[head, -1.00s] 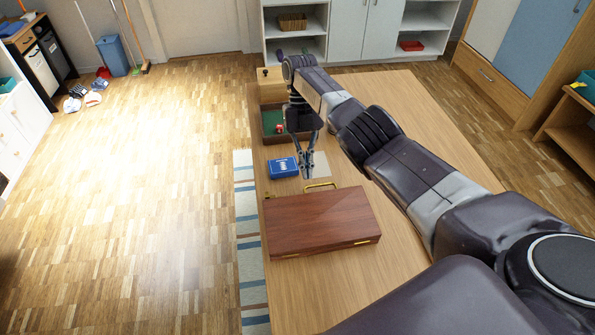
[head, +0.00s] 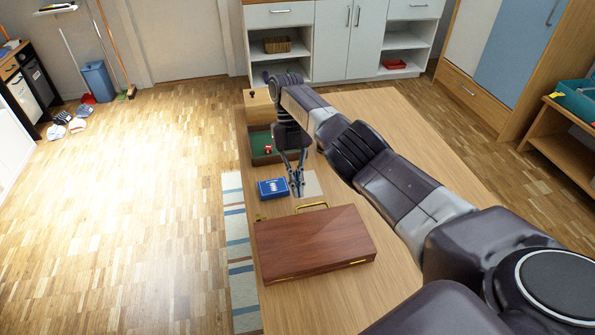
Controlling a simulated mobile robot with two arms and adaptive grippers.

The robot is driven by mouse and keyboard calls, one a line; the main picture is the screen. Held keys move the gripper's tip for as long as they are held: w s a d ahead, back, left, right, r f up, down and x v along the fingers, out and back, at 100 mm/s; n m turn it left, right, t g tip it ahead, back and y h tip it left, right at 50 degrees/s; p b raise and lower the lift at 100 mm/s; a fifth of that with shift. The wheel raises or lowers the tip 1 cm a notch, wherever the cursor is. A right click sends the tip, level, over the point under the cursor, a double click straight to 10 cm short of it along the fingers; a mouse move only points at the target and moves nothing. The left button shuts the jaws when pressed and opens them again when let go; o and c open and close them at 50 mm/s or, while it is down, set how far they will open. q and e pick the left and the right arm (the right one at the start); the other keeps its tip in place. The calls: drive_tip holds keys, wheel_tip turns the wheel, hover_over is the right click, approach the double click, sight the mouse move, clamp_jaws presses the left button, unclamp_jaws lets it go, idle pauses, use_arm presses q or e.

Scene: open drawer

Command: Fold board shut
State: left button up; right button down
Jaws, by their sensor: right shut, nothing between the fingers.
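The board (head: 315,243) is a closed, reddish-brown wooden case lying flat on the table in the head view. A brass handle (head: 312,206) shows on its far edge and brass fittings on its near edge. My right gripper (head: 298,192) points down just beyond the board, beside a blue box (head: 272,188). It is shut and empty, apart from the board as far as I can see. My left gripper is not in view.
A green-lined tray (head: 258,157) with small red and white pieces stands farther back on the wooden table (head: 425,175). A light wooden box (head: 258,105) is behind it. A grey card lies by my right gripper. The table's right side is clear.

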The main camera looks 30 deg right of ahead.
wheel_tip(320, 180, up, 9)
drive_tip(key=shift+s, duration=0.15)
idle(0.6)
drive_tip(key=shift+r, duration=0.15)
